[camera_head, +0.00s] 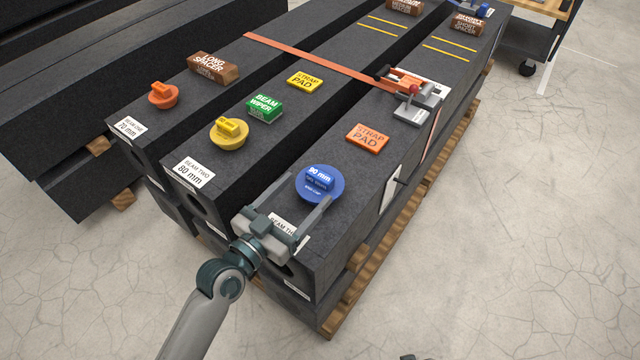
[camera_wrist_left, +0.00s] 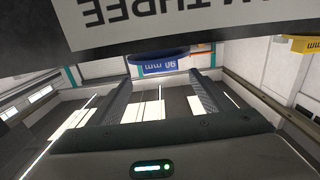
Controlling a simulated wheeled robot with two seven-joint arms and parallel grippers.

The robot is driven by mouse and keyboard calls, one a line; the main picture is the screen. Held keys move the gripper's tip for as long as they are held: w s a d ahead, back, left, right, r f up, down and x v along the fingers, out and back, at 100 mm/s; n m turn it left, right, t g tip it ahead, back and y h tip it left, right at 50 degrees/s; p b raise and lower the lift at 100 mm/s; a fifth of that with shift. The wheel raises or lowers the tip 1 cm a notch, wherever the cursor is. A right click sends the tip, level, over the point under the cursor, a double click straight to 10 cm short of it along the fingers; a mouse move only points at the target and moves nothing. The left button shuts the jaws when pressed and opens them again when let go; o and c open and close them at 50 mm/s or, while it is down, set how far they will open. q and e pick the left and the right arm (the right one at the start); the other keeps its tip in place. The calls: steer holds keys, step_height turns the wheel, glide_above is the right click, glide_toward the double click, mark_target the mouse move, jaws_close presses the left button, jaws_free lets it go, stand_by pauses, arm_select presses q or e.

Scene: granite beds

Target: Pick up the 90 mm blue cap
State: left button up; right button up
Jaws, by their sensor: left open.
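The 90 mm blue cap (camera_head: 318,184) is round and lies on top of the third granite beam, close to its near end, in the head view. In the left wrist view the cap (camera_wrist_left: 158,62) shows beyond the fingers, with its "90 mm" label upside down. My left gripper (camera_head: 296,196) is open at the near end of that beam, its two fingers pointing toward the cap. Nothing is between the fingers that I can see, and whether a fingertip touches the cap is unclear. The right gripper cannot be made out.
An orange strap pad (camera_head: 367,139) and a ratchet (camera_head: 412,103) on an orange strap (camera_head: 320,62) lie farther along the beams. A yellow cap (camera_head: 229,133), green beam wiper (camera_head: 265,106), orange cap (camera_head: 163,95) and long spacer (camera_head: 213,68) stand to the left. Gaps separate the beams.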

mark_target(316, 179)
arm_select(q)
steer(key=shift+w+d, duration=0.3)
steer(key=shift+w, duration=0.25)
steer(key=x, duration=0.3)
steer(key=shift+w+f, duration=0.1)
steer(key=shift+f, duration=0.05)
steer(key=shift+w+d+p, duration=0.2)
steer(key=shift+w+p, duration=0.1)
arm_select(e)
steer(key=shift+s+d+f, duration=0.2)
steer(key=shift+s+f, duration=0.6)
steer(key=shift+f, duration=0.1)
steer(key=shift+w+r, duration=0.15)
steer(key=shift+w, duration=0.05)
arm_select(q)
steer(key=c, duration=1.1)
arm_select(e)
steer(key=shift+w+a, duration=0.1)
